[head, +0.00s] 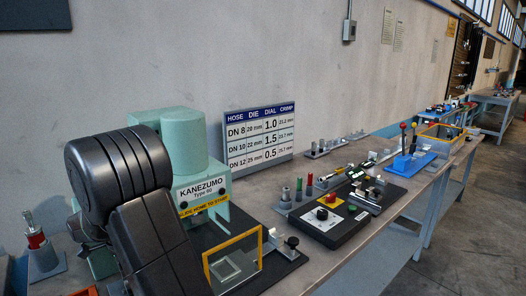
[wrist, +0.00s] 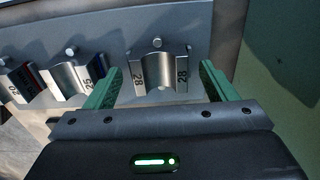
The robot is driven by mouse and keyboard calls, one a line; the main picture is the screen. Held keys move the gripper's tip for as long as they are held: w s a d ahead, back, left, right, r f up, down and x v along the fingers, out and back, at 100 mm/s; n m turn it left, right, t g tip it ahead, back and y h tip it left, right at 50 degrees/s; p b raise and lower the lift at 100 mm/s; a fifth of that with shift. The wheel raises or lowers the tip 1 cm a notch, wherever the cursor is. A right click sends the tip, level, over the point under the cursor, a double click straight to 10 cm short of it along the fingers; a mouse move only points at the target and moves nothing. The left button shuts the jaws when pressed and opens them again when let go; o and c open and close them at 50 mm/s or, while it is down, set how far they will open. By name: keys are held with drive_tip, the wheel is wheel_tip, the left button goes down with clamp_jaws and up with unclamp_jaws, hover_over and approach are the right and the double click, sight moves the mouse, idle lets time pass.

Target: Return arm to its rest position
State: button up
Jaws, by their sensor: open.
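My gripper (wrist: 158,88) shows in the wrist view with its two green fingers apart, one on each side of a metal die block marked 28 (wrist: 160,70). The die stands against a grey rack plate, and I cannot tell whether the fingers touch it. Nothing is seen clamped between the fingers. In the head view my dark arm fills the left foreground, and my gripper is hidden there.
More dies, one marked 25 (wrist: 75,75), sit left along the rack. In the head view a green KANEZUMO press (head: 200,180) stands behind my arm. A yellow-framed guard (head: 232,257), a control box (head: 322,222) and a hose chart (head: 260,132) are on or above the bench.

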drive_tip(key=shift+f, duration=0.35)
drive_tip(key=shift+r, duration=0.2)
drive_tip(key=shift+r, duration=0.1)
